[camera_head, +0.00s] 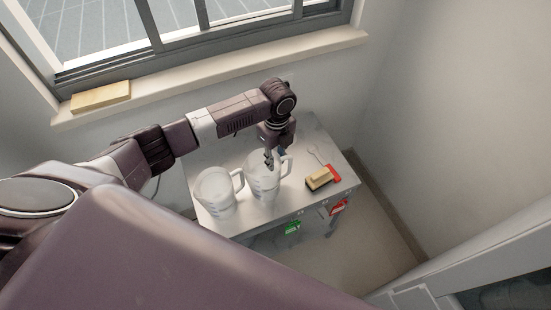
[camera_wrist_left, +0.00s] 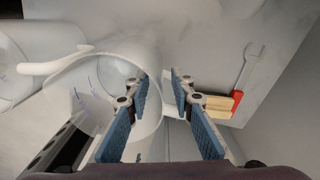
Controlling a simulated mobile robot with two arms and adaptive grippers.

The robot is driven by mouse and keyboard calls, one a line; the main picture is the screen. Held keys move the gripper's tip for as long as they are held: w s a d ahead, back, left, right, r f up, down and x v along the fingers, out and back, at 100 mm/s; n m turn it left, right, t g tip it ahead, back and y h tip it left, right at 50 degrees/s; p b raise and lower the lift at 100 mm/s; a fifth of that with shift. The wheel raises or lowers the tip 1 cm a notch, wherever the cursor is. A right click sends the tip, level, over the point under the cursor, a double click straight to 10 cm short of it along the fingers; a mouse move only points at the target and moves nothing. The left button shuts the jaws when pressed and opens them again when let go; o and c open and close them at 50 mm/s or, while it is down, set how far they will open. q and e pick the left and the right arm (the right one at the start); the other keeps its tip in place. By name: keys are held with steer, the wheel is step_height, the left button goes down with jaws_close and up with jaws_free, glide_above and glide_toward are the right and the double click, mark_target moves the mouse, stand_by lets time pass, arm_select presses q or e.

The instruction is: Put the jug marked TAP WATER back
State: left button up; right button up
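Two clear jugs with handles stand upright side by side on a small grey table (camera_head: 316,142). The left jug (camera_head: 216,194) is clear of my gripper. My left gripper (camera_head: 270,160) points down at the rim of the right jug (camera_head: 263,184) and hides part of it. In the left wrist view, my gripper's blue fingers (camera_wrist_left: 161,90) are spread apart, with the near jug (camera_wrist_left: 112,72) at and beside the left finger. I cannot tell whether they touch it. No TAP WATER label is readable on either jug. My right gripper is not in view.
A brush-like block (camera_head: 318,179) and a wrench with a red end (camera_head: 333,173) lie on the table's right side. Green (camera_head: 292,228) and red (camera_head: 338,207) tags hang at the front edge. A yellow block (camera_head: 100,97) lies on the window sill.

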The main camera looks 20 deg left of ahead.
arm_select(q)
step_height(320, 180, up, 12)
steer(key=shift+r, duration=0.15)
stand_by(0.5)
steer(key=shift+w, duration=0.1)
